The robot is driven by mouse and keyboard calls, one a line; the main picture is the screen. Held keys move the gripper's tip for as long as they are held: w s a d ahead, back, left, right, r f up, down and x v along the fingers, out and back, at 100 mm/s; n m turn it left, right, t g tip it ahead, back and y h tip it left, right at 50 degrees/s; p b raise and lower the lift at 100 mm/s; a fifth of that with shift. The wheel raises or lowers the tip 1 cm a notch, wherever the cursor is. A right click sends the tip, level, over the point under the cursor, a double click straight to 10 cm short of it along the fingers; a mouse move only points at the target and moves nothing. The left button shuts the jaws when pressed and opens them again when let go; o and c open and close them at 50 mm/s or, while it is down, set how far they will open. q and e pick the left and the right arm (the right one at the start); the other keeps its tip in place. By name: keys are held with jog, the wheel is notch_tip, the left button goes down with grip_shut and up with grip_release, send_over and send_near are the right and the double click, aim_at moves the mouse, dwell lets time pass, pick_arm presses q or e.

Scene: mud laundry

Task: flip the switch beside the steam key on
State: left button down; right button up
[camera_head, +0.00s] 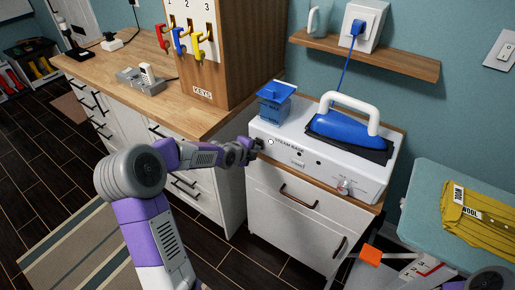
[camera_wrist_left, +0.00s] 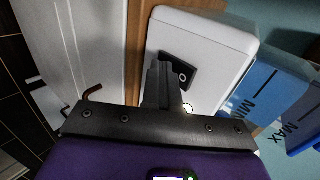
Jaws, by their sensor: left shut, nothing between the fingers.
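The white steam base (camera_head: 320,166) stands on a small cabinet, with the blue iron (camera_head: 345,128) on top. My left gripper (camera_head: 257,146) is at the left end of the base, shut and empty. In the left wrist view its shut fingers (camera_wrist_left: 160,84) are in front of a black rocker switch (camera_wrist_left: 183,72) with a white ring mark on the base's end face. They hide part of the switch; I cannot tell whether they touch it. A small pale round piece (camera_head: 270,142) shows beside the gripper in the head view; I cannot tell if it is the steam key.
A blue water tank (camera_head: 274,100) stands at the base's back left; its MIN and MAX marks show in the left wrist view (camera_wrist_left: 262,98). A wooden key board (camera_head: 203,80) with coloured keys stands on the counter (camera_head: 195,112). An ironing board (camera_head: 425,180) with yellow cloth is at right.

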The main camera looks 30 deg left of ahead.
pick_arm(q)
jog(key=shift+r, duration=0.1)
jog(key=shift+r+p, duration=0.75)
jog(key=shift+p, duration=0.05)
jog(key=shift+s, duration=0.1)
